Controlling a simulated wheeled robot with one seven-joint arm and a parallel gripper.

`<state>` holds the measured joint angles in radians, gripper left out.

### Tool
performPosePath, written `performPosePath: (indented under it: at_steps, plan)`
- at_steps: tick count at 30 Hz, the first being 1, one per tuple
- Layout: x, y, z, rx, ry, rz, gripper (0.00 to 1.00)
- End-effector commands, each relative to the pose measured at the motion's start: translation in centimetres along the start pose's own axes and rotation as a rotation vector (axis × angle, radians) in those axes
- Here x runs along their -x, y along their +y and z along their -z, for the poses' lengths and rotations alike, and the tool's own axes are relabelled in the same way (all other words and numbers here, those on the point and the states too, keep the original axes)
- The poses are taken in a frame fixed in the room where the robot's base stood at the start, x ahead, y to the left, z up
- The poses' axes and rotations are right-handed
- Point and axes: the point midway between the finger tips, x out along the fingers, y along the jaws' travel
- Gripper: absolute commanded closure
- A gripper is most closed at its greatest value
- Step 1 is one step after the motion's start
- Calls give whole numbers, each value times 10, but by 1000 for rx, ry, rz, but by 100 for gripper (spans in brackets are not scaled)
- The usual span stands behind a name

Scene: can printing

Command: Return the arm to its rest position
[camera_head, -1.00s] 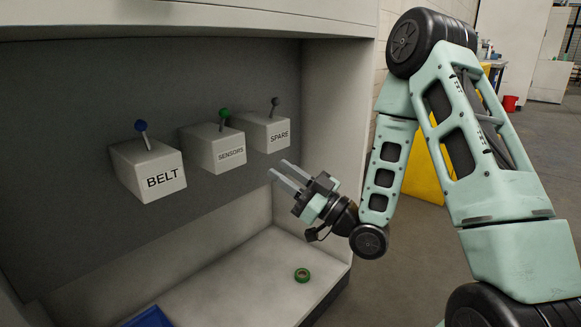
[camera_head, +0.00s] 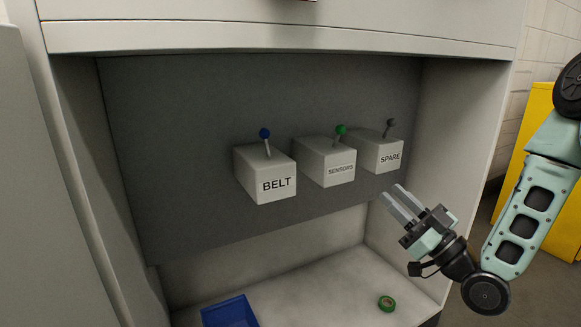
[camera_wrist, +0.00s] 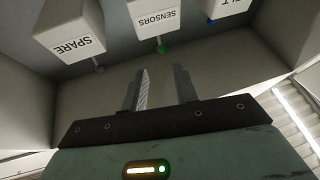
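My gripper (camera_head: 394,200) is open and empty, its two fingers apart, in front of and below the SPARE box (camera_head: 374,155). In the wrist view the fingers (camera_wrist: 162,88) have a clear gap with nothing between them. The BELT box (camera_head: 262,175) has a blue-knobbed lever (camera_head: 265,139). The SENSORS box (camera_head: 322,160) has a green-knobbed lever (camera_head: 340,135), and the SPARE box has a grey-knobbed lever (camera_head: 388,128). All three levers point upward. The gripper touches none of them in the head view.
The boxes are on a dark panel (camera_head: 180,160) inside a white cabinet recess. A blue tray (camera_head: 230,312) and a green tape roll (camera_head: 386,303) lie on its floor. The recess's right wall (camera_head: 455,140) is close behind the gripper. A yellow object (camera_head: 530,130) stands outside.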

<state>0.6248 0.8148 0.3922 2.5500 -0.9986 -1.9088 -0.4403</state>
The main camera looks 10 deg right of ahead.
Motion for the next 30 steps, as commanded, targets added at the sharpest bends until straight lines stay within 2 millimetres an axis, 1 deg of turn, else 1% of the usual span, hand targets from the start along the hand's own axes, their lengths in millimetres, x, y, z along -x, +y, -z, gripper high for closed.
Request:
performPosePath:
  at_steps: [2, 5, 9, 12, 15, 17, 20, 23, 26, 30]
  plan:
    - [-8, -10, -6, 7, -49, 36, 71]
    - [-22, -33, -25, 25, -179, 111, 71]
    - [-37, -72, -58, 62, -440, 221, 71]
    - [-37, -96, -77, 85, -631, 273, 71]
    - [-31, -116, -89, 104, -815, 303, 71]
    - [-24, -128, -92, 112, -921, 313, 71]
    - [-10, -146, -92, 117, -1095, 315, 71]
    - [10, -164, -84, 113, -1262, 305, 71]
    - [33, -184, -69, 97, -1424, 290, 71]
    - [69, -210, -41, 61, -1625, 267, 71]
